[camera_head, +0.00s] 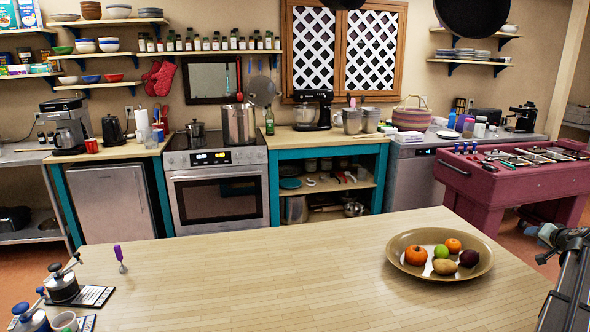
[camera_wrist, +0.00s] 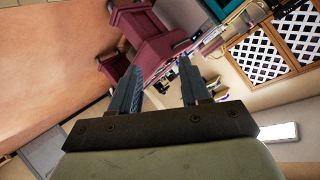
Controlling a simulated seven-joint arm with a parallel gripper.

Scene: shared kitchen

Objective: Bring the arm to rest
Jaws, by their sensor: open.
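My gripper (camera_wrist: 159,68) shows in the wrist view with its two grey fingers apart and nothing between them. In the head view my gripper (camera_head: 543,245) is at the right edge, beyond the right end of the wooden table (camera_head: 270,260). My arm runs down from there out of the frame, so most of it is hidden. The gripper is clear of the objects on the table.
A wide bowl (camera_head: 402,269) of fruit and vegetables stands on the table's right part, left of my arm. Grinders (camera_head: 62,288) stand at front left. The table's middle is bare.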

